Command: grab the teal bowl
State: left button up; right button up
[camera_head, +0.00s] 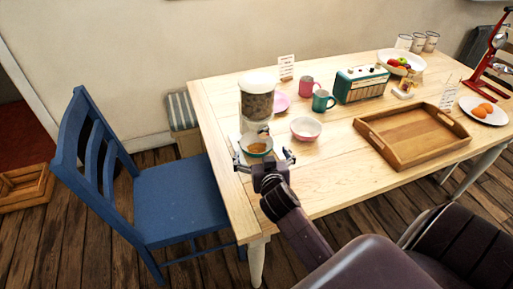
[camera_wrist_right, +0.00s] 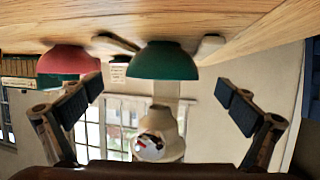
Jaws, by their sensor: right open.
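The teal bowl (camera_head: 258,152) stands near the table's left end, below a cereal dispenser, with brown contents inside. It also shows in the right wrist view (camera_wrist_right: 165,62), which is upside down; there it appears centred between the fingers. My right gripper (camera_head: 264,160) is open, its fingers spread to either side of the bowl's near side. In the right wrist view the fingers (camera_wrist_right: 158,98) show a gap to the bowl on both sides and hold nothing. My left gripper is not in view.
The cereal dispenser (camera_head: 257,100) rises right behind the bowl. A pink bowl (camera_head: 306,130) stands close on the right. Mugs, a radio (camera_head: 361,84) and a wooden tray (camera_head: 412,152) are farther right. A blue chair (camera_head: 180,195) stands left of the table.

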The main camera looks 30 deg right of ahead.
aim_at(255, 141)
jog(key=shift+x, duration=1.2)
jog(key=shift+w+d+f, duration=0.1)
jog(key=shift+w+f, duration=0.25)
jog(key=shift+w, duration=0.2)
jog(key=shift+w+d+f, duration=0.1)
jog(key=shift+w+f, duration=0.25)
jog(key=shift+w, duration=0.3)
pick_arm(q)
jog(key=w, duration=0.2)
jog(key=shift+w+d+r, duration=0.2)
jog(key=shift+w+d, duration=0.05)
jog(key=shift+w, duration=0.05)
pick_arm(e)
jog(key=c, duration=1.2)
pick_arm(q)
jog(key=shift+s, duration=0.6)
pick_arm(e)
jog(key=shift+c, duration=0.8)
